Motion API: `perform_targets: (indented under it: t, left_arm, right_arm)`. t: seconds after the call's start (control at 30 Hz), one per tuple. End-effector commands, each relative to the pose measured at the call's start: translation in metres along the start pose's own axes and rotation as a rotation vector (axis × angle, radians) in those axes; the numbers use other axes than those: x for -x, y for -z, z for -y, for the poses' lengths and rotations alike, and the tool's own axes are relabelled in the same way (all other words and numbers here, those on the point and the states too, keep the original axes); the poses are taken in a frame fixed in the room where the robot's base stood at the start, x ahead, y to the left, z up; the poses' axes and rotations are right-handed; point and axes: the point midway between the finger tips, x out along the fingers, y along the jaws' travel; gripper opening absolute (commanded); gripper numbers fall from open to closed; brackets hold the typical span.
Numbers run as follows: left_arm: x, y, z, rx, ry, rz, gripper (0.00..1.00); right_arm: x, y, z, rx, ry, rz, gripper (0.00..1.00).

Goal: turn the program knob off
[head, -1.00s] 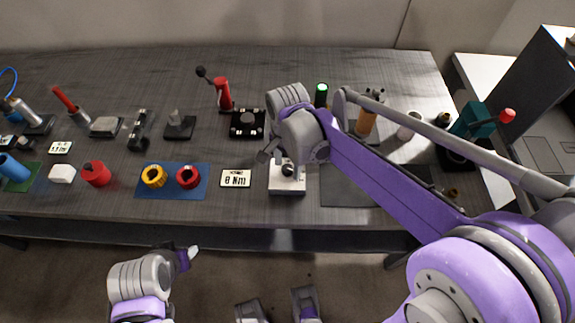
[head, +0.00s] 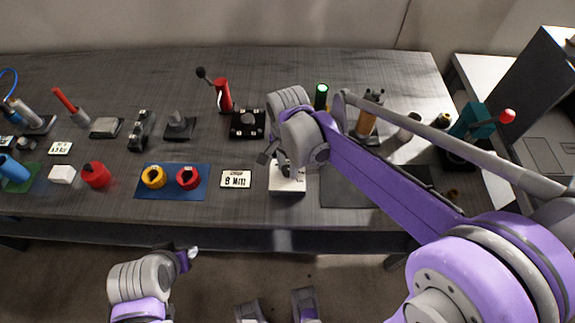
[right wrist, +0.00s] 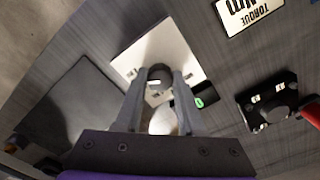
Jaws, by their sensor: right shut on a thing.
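The program knob (right wrist: 160,75) is a dark grey round knob with a small light mark. It stands on a white square panel (right wrist: 190,55), which also shows in the head view (head: 287,186) near the table's front edge. My right gripper (right wrist: 160,85) has its two fingers on either side of the knob, shut on it. In the head view the right gripper (head: 276,162) comes down over the panel and mostly hides the knob. My left gripper (head: 187,257) hangs in front of the table, away from everything; its finger opening is unclear.
A torque sign (head: 236,179) lies left of the panel, and a blue mat (head: 171,194) with yellow and red rings is further left. A black box (head: 248,124) and a red lever (head: 223,97) stand behind. A dark mat (head: 345,189) lies to the right.

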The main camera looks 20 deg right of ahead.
Motion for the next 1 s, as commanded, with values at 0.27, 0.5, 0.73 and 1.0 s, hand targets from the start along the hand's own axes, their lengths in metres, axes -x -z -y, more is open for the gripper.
perform_targets:
  t: [0.27, 0.5, 0.73, 1.0]
  left_arm:
    - [0.0008, 0.0005, 0.0, 0.0, 0.0, 0.0, 0.5]
    - [0.0018, 0.0012, 0.0, 0.0, 0.0, -0.001, 0.5]
    - [0.0027, 0.0018, 0.0, 0.0, 0.0, -0.001, 0.5]
    - [0.0034, 0.0023, 0.0, 0.0, 0.0, -0.001, 0.5]
  right_arm:
    - [0.0005, 0.0, 0.0002, 0.108, 0.0, 0.0, 0.0]
    - [0.0006, 0.0, 0.0003, 0.306, 0.0, 0.0, 0.0]
    - [0.0007, 0.0, 0.0003, 0.526, 0.0, 0.0, 0.0]
    - [0.0007, 0.0, 0.0003, 0.782, 0.0, 0.0, 0.0]
